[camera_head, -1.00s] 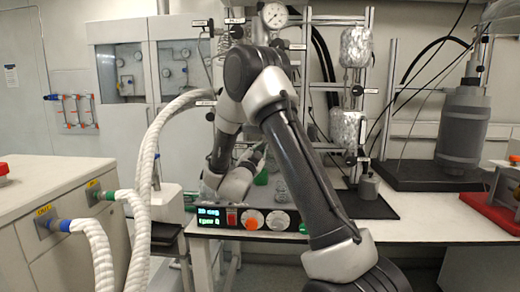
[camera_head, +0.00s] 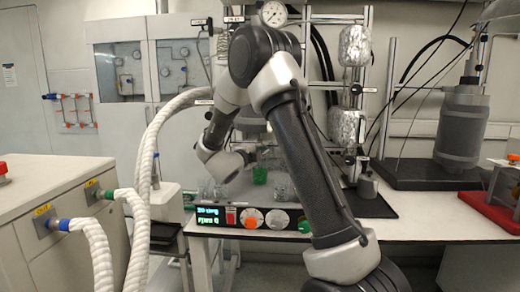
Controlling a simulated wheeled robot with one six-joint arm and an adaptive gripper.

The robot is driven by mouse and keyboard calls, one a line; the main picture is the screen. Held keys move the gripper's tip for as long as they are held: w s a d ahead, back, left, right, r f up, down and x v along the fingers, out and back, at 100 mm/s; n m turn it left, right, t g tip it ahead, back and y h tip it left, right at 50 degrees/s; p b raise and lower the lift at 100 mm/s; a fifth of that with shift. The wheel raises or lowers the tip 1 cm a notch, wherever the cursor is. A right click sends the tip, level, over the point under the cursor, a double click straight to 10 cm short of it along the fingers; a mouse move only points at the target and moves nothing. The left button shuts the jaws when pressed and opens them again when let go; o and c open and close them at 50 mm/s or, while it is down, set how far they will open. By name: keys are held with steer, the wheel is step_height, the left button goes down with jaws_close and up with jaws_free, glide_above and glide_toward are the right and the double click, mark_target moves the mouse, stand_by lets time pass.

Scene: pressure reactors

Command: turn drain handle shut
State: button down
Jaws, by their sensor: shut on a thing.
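My arm reaches over the bench, and its wrist hangs left of the green beaker. My gripper (camera_head: 251,157) shows only as a small dark end at the right of the wrist, partly hidden by my own arm. It is shut on the drain handle, which is too small and covered to make out. I cannot tell the handle's angle. The glassware and frame around it stand behind my arm.
A green-filled beaker (camera_head: 260,175) and clear glassware (camera_head: 283,187) stand close to my wrist. A control box (camera_head: 240,218) with a display and knobs sits at the bench's front edge. Foil-wrapped vessels (camera_head: 355,46) hang behind. White hoses (camera_head: 143,170) run at left.

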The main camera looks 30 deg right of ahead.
steer(key=shift+m, duration=0.4)
steer(key=c, duration=1.5)
jaws_free()
steer(key=v, duration=1.2)
steer(key=shift+r, duration=0.2)
steer(key=shift+s, duration=0.1)
